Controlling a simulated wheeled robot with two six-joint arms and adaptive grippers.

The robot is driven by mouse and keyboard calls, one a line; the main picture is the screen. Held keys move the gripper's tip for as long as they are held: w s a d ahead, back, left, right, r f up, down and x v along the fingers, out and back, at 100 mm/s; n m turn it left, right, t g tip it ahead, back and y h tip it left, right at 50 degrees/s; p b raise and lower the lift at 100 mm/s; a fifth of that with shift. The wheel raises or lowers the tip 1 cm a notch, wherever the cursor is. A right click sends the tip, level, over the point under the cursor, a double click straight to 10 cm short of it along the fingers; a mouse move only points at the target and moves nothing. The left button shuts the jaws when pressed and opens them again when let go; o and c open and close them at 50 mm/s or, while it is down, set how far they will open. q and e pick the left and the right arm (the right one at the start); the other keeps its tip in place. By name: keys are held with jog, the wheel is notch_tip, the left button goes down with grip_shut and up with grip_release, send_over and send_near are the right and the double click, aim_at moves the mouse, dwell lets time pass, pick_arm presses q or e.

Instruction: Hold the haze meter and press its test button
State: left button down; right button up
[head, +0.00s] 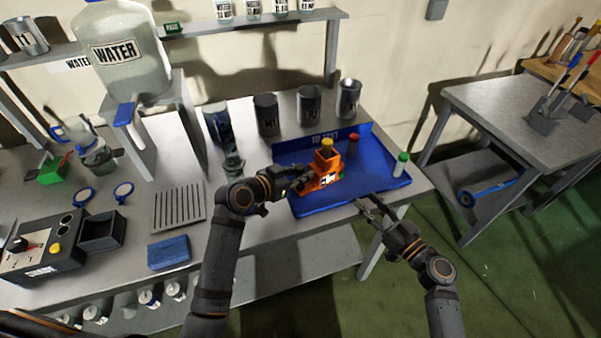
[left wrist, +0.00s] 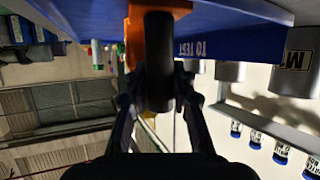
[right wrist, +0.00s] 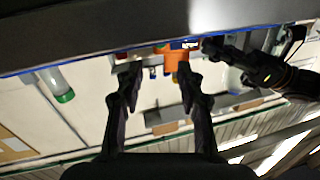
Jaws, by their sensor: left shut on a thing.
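The orange haze meter (head: 327,162), with a yellow top, stands in the blue tray marked TO TEST. Its orange body also shows in the left wrist view (left wrist: 134,40) and in the right wrist view (right wrist: 173,57). My left gripper (head: 303,183) is at the meter's left side, shut on its dark grip (left wrist: 160,60), which blocks much of the left wrist view. My right gripper (head: 367,203) is open and empty, in front of the tray and to the right of the meter, apart from it. I cannot make out the test button for certain.
The blue tray (head: 310,203) also holds a red-capped vial (head: 354,146) and a green-capped vial (head: 401,165). Several grey canisters (head: 310,105) stand behind it. A slotted grey plate (head: 179,207) and a blue block (head: 168,252) lie left of my left arm. Open floor separates the right table (head: 490,100).

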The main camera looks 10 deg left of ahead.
jog(key=c, duration=0.4)
jog(key=shift+s+d+m, duration=0.1)
jog(key=shift+m, duration=0.7)
jog(key=shift+c, duration=1)
jog(key=m, duration=0.2)
jog(key=shift+s+r+m, duration=0.1)
jog(key=shift+s+m, duration=0.05)
jog(key=shift+m, duration=0.15)
grip_shut()
jog(key=m, duration=0.5)
jog(key=shift+s+d+m, duration=0.35)
jog(key=shift+m, duration=0.05)
jog(key=s+d+m, duration=0.1)
jog(key=m, duration=1.5)
jog(key=s+d+m, duration=0.1)
jog(key=m, duration=0.7)
jog(key=shift+s+d+m, duration=0.3)
jog(key=shift+s, duration=0.05)
